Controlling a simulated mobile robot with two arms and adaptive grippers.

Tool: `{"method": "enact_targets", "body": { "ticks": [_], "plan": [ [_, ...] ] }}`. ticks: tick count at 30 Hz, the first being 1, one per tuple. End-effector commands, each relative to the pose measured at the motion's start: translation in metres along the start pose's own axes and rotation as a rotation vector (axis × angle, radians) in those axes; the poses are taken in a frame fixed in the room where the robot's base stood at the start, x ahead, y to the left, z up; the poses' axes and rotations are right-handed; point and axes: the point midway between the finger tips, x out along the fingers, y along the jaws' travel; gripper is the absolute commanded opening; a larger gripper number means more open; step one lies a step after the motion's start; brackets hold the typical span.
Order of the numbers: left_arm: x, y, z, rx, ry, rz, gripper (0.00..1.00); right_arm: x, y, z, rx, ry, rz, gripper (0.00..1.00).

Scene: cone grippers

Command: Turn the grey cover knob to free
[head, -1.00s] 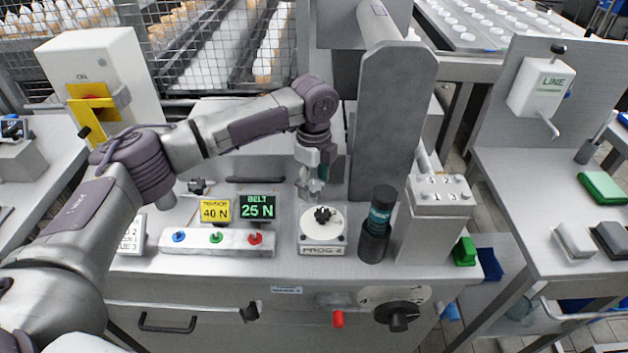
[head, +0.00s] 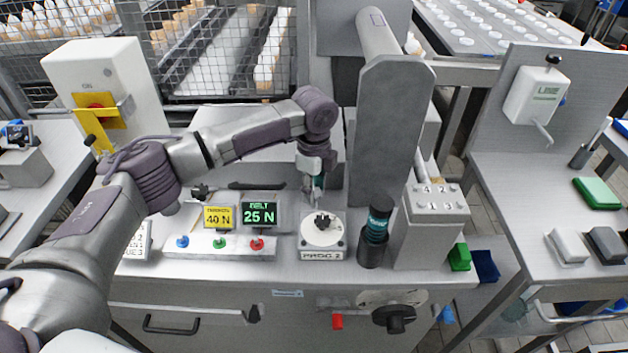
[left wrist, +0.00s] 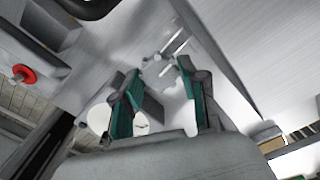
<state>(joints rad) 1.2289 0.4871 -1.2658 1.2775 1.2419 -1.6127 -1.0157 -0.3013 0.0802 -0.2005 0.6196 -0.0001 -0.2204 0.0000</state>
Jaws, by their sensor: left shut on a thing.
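My left gripper (head: 312,194) reaches down just behind the white PROG 2 dial (head: 322,229) in the head view. Its fingers are shut on a small grey thing, which I take to be the grey cover knob; the fingers hide most of it in the head view. In the left wrist view my left gripper (left wrist: 162,78) shows its two green-padded fingers on either side, with small pale grey metal parts (left wrist: 158,62) at the fingertips. The knob's exact angle cannot be made out. My right gripper is out of view.
A dark cylinder with a teal band (head: 376,230) stands close right of the dial. Small displays (head: 258,212) and a row of coloured buttons (head: 219,243) lie to the left. A tall grey column (head: 390,130) rises behind on the right. A black front knob (head: 395,317) sits below.

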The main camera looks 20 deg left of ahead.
Motion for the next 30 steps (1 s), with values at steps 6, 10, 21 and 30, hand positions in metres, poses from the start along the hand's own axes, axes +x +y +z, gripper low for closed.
{"method": "enact_targets", "body": {
  "ticks": [6, 10, 21, 30],
  "plan": [
    [-0.008, 0.001, -0.001, -0.181, 0.003, 0.006, 0.08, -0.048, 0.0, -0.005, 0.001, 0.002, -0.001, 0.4],
    [-0.008, 0.001, -0.001, -0.306, 0.002, 0.007, 0.08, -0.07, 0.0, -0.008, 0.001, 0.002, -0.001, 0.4],
    [-0.006, 0.0, -0.001, -0.659, 0.002, 0.005, 0.08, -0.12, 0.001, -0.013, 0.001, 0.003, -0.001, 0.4],
    [-0.004, 0.0, -0.001, -0.943, 0.001, 0.005, 0.08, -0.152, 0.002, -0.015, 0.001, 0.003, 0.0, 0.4]
  ]
}}
